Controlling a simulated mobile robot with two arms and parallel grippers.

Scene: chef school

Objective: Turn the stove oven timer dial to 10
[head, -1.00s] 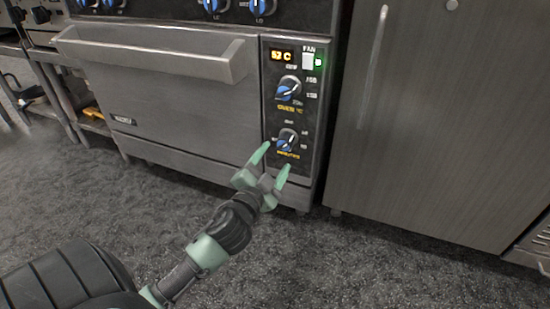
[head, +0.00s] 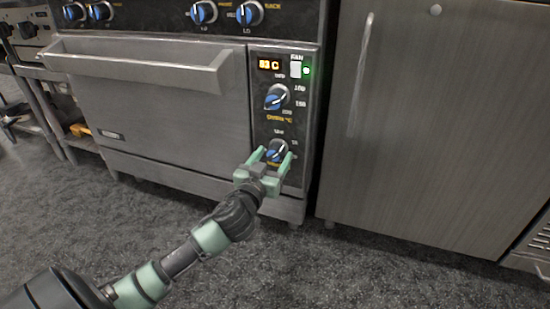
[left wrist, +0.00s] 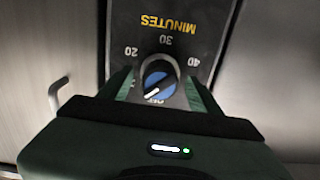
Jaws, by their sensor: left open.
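The oven timer dial (head: 277,150) is the lower of two blue-and-black knobs on the oven's control panel. In the left wrist view the timer dial (left wrist: 159,79) appears under the word MINUTES, with 20, 30 and 40 around it. Its white pointer line slants toward the lower left, close to the OFF mark. My left gripper (head: 271,162) is open, with its green fingers on either side of the dial. In the left wrist view the left gripper (left wrist: 160,90) straddles the dial. I cannot tell whether the fingers touch it. My right gripper is not in view.
The oven temperature knob (head: 276,97) sits just above the timer dial, below a lit display (head: 270,65). The oven door handle (head: 140,65) sticks out to the left. A grey cabinet (head: 430,130) stands to the right. The carpeted floor (head: 350,270) in front is clear.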

